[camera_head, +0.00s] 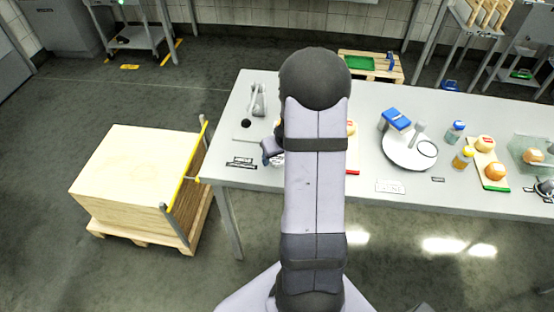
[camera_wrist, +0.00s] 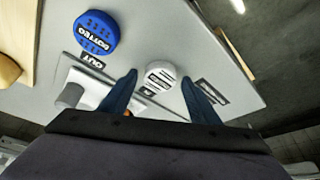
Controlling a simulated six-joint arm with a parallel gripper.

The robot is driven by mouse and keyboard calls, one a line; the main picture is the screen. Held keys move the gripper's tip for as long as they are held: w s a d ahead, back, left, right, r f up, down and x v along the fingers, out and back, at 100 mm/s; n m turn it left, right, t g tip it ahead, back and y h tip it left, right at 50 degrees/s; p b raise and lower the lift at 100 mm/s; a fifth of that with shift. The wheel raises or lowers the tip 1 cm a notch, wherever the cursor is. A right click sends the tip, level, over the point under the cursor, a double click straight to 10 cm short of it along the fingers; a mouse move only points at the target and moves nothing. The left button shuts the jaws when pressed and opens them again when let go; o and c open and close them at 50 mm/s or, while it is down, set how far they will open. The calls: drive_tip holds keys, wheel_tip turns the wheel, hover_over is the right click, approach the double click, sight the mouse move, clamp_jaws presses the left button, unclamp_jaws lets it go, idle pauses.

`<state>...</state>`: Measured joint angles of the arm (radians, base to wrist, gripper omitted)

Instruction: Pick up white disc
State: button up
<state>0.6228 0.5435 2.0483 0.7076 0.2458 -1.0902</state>
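A small white disc (camera_wrist: 160,71) with dark lettering lies on the grey table in the wrist view. My gripper (camera_wrist: 158,84) is open, with one dark blue finger on either side of the disc's near part in the picture. I see space between the disc and each finger, and nothing is held. I cannot tell how high the fingertips are above the table. In the head view my arm covers much of the work area. Only a part of my gripper (camera_head: 271,150) shows at its left, and I cannot make out the small disc there.
A blue round piece (camera_wrist: 97,33) with lettering lies left of the disc. A black label (camera_wrist: 212,92) lies to its right, near the table edge. In the head view a large white round plate (camera_head: 399,158) with a blue box (camera_head: 396,119) stands right of my arm.

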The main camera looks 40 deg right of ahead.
sight(278, 159)
drive_tip(key=c, duration=0.8)
drive_tip(key=shift+c, duration=0.2)
wheel_tip(278, 159, up, 10)
drive_tip(key=shift+p, duration=0.45)
